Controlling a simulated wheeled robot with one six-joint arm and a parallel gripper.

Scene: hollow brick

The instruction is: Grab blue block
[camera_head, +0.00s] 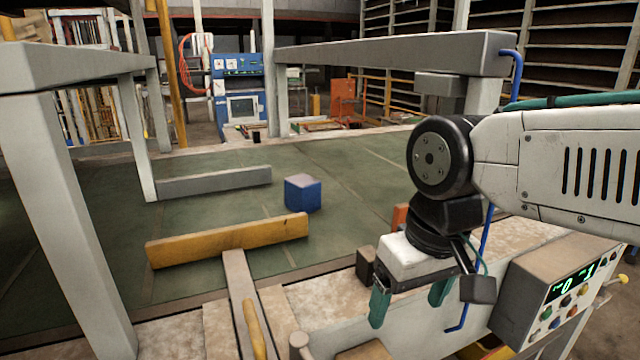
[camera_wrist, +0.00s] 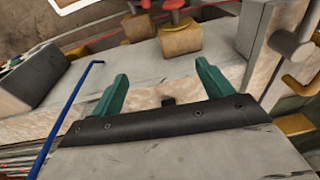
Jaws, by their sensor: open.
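The blue block (camera_head: 302,196) is a small cube with a greyish top. It sits on the green surface (camera_head: 350,170) near the middle of the head view. My gripper (camera_head: 408,305) hangs to the right of the block and nearer the camera, over the front edge of the machine, apart from the block. Its two green fingers are spread with nothing between them. In the wrist view the open fingers of my gripper (camera_wrist: 160,82) point at the machine's pale side, and the blue block does not show there.
A yellow bar (camera_head: 228,240) lies in front of the block, and a grey bar (camera_head: 215,183) behind it to the left. A grey frame (camera_head: 400,55) spans above. A control box (camera_head: 560,290) stands right of my gripper. Green surface around the block is clear.

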